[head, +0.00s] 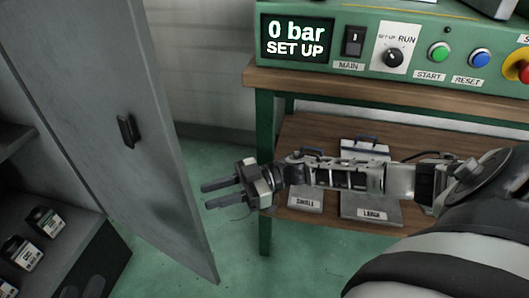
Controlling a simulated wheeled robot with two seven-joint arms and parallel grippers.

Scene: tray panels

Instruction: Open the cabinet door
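The grey cabinet door (95,85) stands open at the left of the head view. Its dark handle (127,131) is on the face turned toward me. The cabinet's dark inside (50,178) shows at the left of the door, with shelves. My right gripper (212,194) comes in from the right. Its two dark fingers point left and are spread apart with nothing between them. In the picture they are just right of the door's free edge; I cannot tell whether they touch it.
Several black jars (27,253) with white labels stand in the cabinet. A green control panel (350,42) sits on a wooden-topped bench (262,80) at the right. Cases labelled SMALL (305,204) and LARGE (374,213) lie on its lower shelf. Green floor (185,165) shows between door and bench.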

